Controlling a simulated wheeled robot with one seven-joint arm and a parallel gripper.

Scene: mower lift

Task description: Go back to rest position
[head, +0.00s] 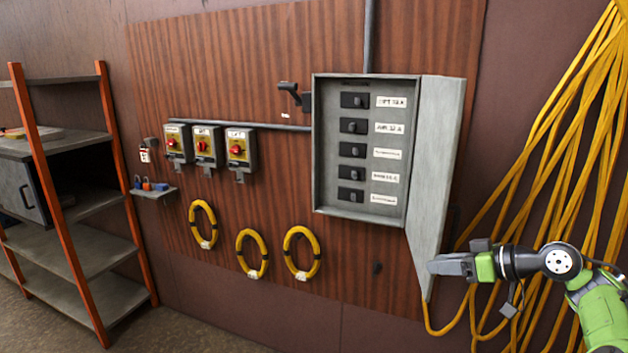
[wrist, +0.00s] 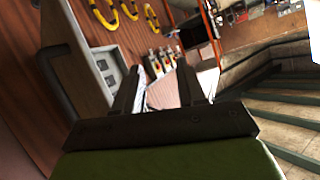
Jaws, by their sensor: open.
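My gripper (head: 436,267) is at the lower right in the head view, pointing left, by the lower end of the opened panel door (head: 442,160). In the wrist view my gripper (wrist: 158,80) shows two dark fingers spread apart with nothing between them. The grey breaker panel (head: 322,150) stands open on the wooden board, with several dark switches and white labels. Its door is swung out to the right. In the wrist view the panel door (wrist: 75,50) is at the left, beside the fingers. I cannot tell whether the gripper touches the door.
Yellow cables (head: 590,130) hang on the wall behind my arm. Three switch boxes with red knobs (head: 205,146) and three yellow cable rings (head: 250,254) are on the board. A small ledge (head: 155,193) holds padlocks. An orange-framed shelf (head: 60,200) stands left. The floor before the board looks clear.

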